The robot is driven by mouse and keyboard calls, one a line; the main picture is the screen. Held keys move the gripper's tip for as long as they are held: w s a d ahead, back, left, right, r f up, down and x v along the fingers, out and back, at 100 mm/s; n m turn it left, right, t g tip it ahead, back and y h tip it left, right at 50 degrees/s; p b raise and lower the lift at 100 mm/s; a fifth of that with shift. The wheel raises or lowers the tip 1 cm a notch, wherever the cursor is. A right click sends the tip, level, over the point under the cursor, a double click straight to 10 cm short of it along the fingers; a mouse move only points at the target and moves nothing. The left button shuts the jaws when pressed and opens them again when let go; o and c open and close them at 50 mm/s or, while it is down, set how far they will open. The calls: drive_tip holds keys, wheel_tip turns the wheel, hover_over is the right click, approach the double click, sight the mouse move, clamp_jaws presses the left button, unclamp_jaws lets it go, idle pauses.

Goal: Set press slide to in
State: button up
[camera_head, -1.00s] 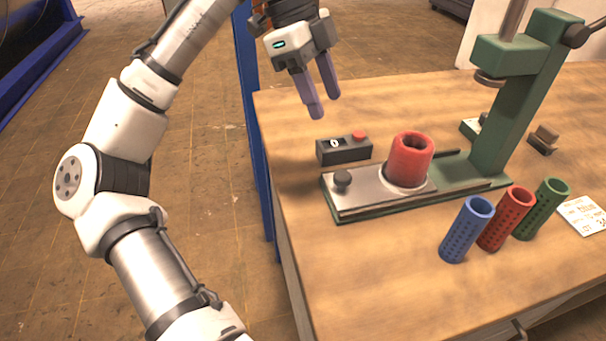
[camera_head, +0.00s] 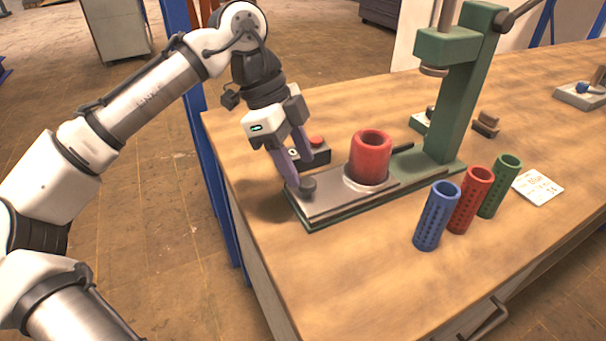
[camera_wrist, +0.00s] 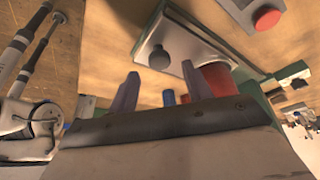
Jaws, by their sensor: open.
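The press slide (camera_head: 335,196) is a flat grey metal plate on a green base, with a dark round knob (camera_head: 308,188) at its left end. A thick red sleeve (camera_head: 370,155) stands upright in its ring, left of the green press column (camera_head: 452,110) and not under the ram (camera_head: 434,70). My gripper (camera_head: 299,174) points down, open, with its fingertips close to the knob; I cannot tell whether they touch it. In the wrist view the knob (camera_wrist: 160,58) shows beyond the two fingers, roughly between them, and the slide (camera_wrist: 195,50) extends to the right.
A black box with a red button (camera_head: 316,142) stands behind the slide, close to my gripper. Blue (camera_head: 436,215), red (camera_head: 470,200) and green (camera_head: 499,185) perforated tubes stand in front of the base. A white card (camera_head: 538,187) lies to the right. The table's front left is clear.

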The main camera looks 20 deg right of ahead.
sight(308, 181)
drive_tip(key=shift+x, duration=1.6)
clamp_jaws()
